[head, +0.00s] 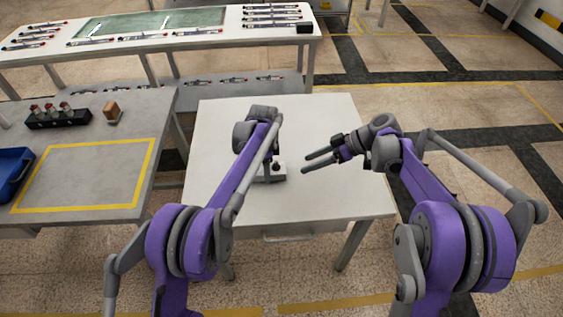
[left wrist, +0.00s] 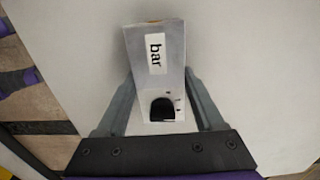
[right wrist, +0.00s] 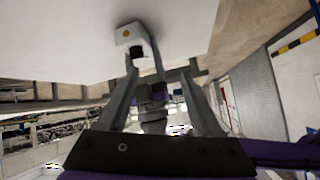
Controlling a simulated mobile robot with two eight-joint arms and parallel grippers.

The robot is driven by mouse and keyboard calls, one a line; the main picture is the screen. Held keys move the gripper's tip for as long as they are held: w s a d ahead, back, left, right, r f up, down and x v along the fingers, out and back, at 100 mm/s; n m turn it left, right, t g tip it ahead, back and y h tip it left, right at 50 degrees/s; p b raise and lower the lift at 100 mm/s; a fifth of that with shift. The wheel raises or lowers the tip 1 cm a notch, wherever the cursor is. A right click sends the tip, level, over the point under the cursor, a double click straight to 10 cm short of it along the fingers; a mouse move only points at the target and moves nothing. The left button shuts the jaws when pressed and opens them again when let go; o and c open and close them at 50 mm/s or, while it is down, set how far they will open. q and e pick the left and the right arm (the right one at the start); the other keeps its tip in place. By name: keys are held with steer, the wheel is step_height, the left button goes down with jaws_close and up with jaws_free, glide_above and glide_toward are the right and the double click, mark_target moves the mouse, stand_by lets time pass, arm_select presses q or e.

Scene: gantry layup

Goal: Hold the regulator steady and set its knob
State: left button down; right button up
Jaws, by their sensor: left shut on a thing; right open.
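The regulator (head: 277,172) is a small pale block on the white table (head: 340,195), partly hidden by my left arm in the head view. The left wrist view shows its grey-white body (left wrist: 155,45), a label reading "bar" and a black knob (left wrist: 162,109). My left gripper (left wrist: 160,75) is shut on the regulator, one finger on each side. My right gripper (head: 304,163) is open and empty, to the right of the regulator and apart from it, fingers pointing left. In the right wrist view the regulator (right wrist: 127,36) and its dark knob lie beyond the fingertips.
A grey table (head: 130,165) with a yellow outlined area stands at left, holding a blue bin (head: 12,170), a black rack (head: 58,118) and a brown block (head: 112,110). A long bench (head: 215,38) with several slim tools stands behind. The white table is otherwise clear.

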mark_target(277, 163)
steer(key=w+d+f+n+y, duration=0.2)
steer(key=w+f+n+y, duration=0.1)
steer(key=w+n, duration=0.15)
steer(key=x, duration=1.1)
steer(key=shift+w+a, duration=0.15)
steer(key=shift+w, duration=0.1)
jaws_close()
